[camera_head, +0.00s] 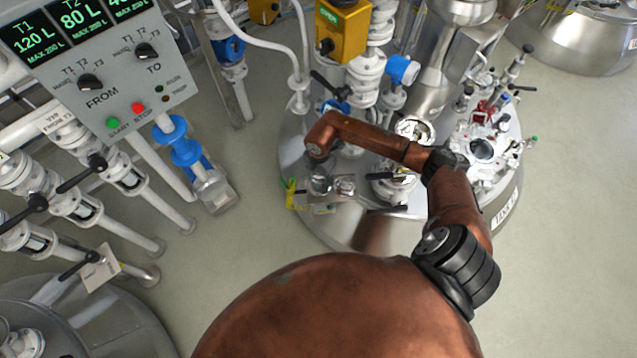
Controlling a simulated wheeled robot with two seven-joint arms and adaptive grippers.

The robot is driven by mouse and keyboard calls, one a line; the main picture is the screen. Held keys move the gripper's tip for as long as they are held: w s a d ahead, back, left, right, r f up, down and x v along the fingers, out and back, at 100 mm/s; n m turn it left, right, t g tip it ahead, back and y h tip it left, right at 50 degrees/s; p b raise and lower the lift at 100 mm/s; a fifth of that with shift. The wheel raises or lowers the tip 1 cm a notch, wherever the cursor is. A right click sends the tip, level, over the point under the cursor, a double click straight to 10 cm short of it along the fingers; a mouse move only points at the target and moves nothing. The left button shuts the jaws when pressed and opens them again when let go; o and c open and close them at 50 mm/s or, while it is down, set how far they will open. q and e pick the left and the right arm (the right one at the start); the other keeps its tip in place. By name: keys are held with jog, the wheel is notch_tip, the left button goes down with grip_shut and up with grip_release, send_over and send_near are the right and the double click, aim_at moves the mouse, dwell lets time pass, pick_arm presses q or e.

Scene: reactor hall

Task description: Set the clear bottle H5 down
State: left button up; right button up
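I cannot make out the clear bottle H5 for certain. My copper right arm reaches over the steel reactor lid (366,236), and its far end bends down at the left part of the lid. Below that bend are a small greyish, partly see-through shape (320,182) and a shiny fitting (345,186). I cannot tell whether the greyish shape is a bottle, a fitting or part of my gripper. The fingers of my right gripper cannot be made out. My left gripper is not in view.
A control panel (122,88) with FROM and TO knobs stands at upper left, above white valve pipes (125,175). A yellow box (342,28) and white pipework rise behind my arm. Fittings crowd the lid's right side (483,150). Bare floor (240,170) lies left of the reactor.

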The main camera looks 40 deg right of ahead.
aim_at(319, 184)
notch_tip(319, 184, down, 3)
jog(key=shift+f+b, duration=0.15)
jog(key=shift+b, duration=0.35)
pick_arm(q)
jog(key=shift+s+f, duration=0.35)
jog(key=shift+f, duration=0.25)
pick_arm(e)
jog(key=o, duration=1.4)
jog(key=shift+c, duration=0.2)
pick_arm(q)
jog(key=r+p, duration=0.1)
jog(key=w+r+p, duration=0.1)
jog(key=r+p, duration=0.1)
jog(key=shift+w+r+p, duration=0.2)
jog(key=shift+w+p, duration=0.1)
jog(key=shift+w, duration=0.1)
pick_arm(e)
notch_tip(319, 184, up, 12)
jog(key=shift+r, duration=0.1)
